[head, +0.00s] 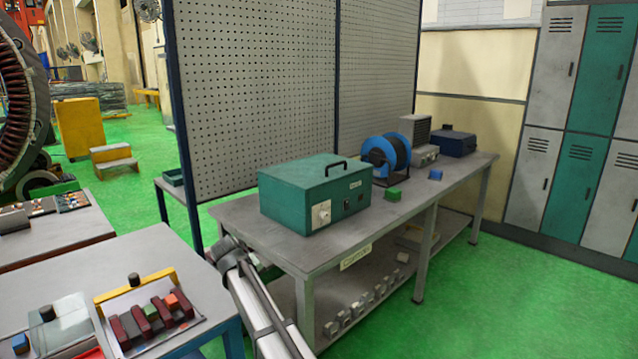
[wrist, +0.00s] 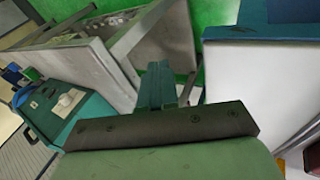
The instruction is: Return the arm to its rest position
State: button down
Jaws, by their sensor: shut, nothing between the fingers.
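My gripper (wrist: 160,72) shows in the wrist view with its teal fingers together and nothing between them. Its dark plate and green body fill the lower middle of that view. The fingers are over the floor gap between the grey workbench and the blue-edged table, apart from both. In the head view, a silver tubular link with a dark joint rises from the lower edge beside the workbench; I cannot make out my fingertips there.
The grey workbench (head: 330,248) carries a green metal box (head: 315,194), a blue cable reel (head: 386,158) and small blocks. A table (head: 60,278) at lower left holds a tray (head: 188,333) of coloured pieces. Perforated panels (head: 255,90) stand behind. Green floor is clear at right.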

jog(key=s+d+f+m+g, duration=0.1)
jog(key=s+d+f+g, duration=0.1)
jog(key=s+d+f, duration=0.7)
jog(key=s+d+f+m+g, duration=0.1)
jog(key=s+d+f+g, duration=0.15)
jog(key=d+f, duration=0.8)
jog(key=s+d+f+m+g, duration=0.1)
jog(key=s+d+f, duration=0.45)
jog(key=f, duration=0.95)
jog(key=s+d+f+m+g, duration=0.15)
jog(key=s+d+f, duration=0.3)
jog(key=s, duration=0.45)
jog(key=s+d+f+m+g, duration=0.1)
jog(key=s+d+f+g, duration=0.15)
jog(key=s+f, duration=0.45)
jog(key=s+d+f+m+g+y, duration=0.1)
jog(key=s, duration=1)
jog(key=s+d+f+m+g+y, duration=0.1)
jog(key=s+d, duration=0.1)
jog(key=s, duration=0.9)
jog(key=shift+s+d+y, duration=0.2)
jog(key=shift+d+y, duration=0.05)
jog(key=shift+y, duration=0.15)
